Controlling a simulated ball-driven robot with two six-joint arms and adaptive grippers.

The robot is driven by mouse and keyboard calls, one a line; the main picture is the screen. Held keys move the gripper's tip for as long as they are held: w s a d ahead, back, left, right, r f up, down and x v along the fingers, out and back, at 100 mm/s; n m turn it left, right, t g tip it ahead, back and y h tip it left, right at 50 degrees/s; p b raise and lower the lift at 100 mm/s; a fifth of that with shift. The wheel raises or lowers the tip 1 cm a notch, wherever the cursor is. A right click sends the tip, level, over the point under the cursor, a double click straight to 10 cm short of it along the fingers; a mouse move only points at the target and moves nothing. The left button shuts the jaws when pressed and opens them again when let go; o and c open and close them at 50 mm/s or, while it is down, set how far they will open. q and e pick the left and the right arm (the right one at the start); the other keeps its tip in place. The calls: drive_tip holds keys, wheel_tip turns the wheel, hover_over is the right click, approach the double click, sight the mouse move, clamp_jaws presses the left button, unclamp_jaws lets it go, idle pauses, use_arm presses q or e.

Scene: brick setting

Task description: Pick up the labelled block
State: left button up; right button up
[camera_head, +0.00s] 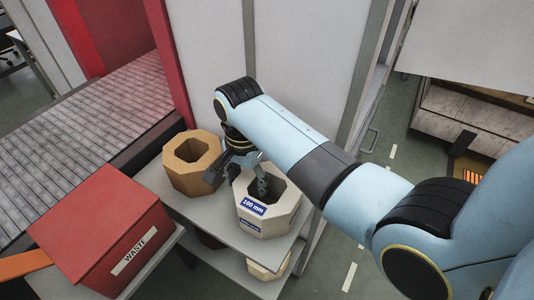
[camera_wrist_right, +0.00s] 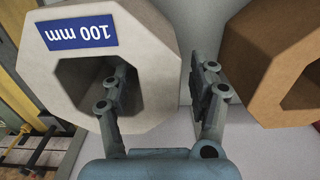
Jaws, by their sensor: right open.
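The labelled block (camera_head: 270,219) is a pale octagonal block with a wide hole and a blue "100 mm" label. It stands on a grey shelf (camera_head: 225,233) in the head view. It fills the left of the right wrist view (camera_wrist_right: 155,60), label upside down. My right gripper (camera_head: 246,178) is open at the block's wall. In the right wrist view the gripper (camera_wrist_right: 165,85) has one finger in front of the block's hole and the other beside the wall, over the gap towards the brown block. Contact cannot be told. My left gripper is not in view.
A brown octagonal block (camera_head: 181,172) stands on the shelf left of the pale one; it also shows in the wrist view (camera_wrist_right: 255,50). A red box labelled "WASTE" (camera_head: 95,225) stands at the left front. A grey panel (camera_head: 285,60) rises behind the shelf. More blocks sit on a lower shelf.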

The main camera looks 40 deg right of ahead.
drive_tip(key=shift+a+f, duration=0.15)
drive_tip(key=shift+f, duration=1.4)
clamp_jaws()
drive_tip(key=shift+r, duration=0.1)
